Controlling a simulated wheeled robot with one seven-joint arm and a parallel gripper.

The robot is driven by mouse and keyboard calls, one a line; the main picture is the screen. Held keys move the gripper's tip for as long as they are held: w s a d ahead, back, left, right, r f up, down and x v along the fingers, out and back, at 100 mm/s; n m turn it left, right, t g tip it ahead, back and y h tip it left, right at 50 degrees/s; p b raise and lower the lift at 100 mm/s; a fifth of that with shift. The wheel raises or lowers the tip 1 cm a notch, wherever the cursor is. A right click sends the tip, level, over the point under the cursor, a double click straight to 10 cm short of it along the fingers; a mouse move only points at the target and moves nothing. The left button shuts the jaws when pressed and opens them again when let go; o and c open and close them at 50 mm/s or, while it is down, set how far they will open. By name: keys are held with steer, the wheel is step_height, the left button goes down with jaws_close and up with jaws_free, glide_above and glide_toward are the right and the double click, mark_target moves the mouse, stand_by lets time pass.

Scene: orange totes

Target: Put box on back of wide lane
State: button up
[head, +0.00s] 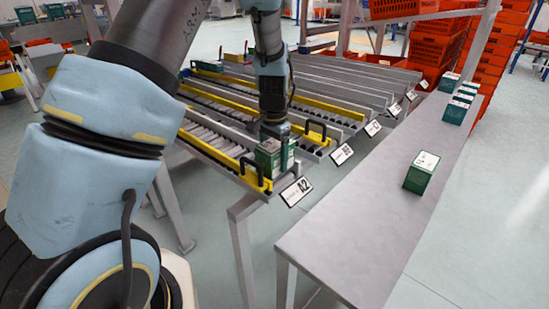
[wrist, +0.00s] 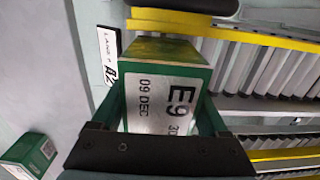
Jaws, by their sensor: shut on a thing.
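A green box (head: 268,156) with a white top label is at the front end of the nearest roller lane (head: 215,147), beside the black handles. My gripper (head: 277,132) comes down from above and is shut on this box. In the wrist view the box (wrist: 165,95) sits between both fingers, its white face reading "E9" and "09 DEC". The lane's rollers (wrist: 265,70) and yellow rail lie to the right of the box there. I cannot tell whether the box touches the rollers. The lane's label (head: 296,191) reads A2.
More roller lanes (head: 345,85) with labels lie beyond. A grey table (head: 350,215) on the right carries a single green box (head: 422,172) and several more (head: 457,108) farther back. Orange totes (head: 490,60) are stacked at the back right. The table's near part is clear.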

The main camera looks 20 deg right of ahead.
steer(key=o, duration=1.4)
step_height(320, 180, up, 11)
steer(key=shift+f+b, duration=0.1)
steer(key=shift+b, duration=1.1)
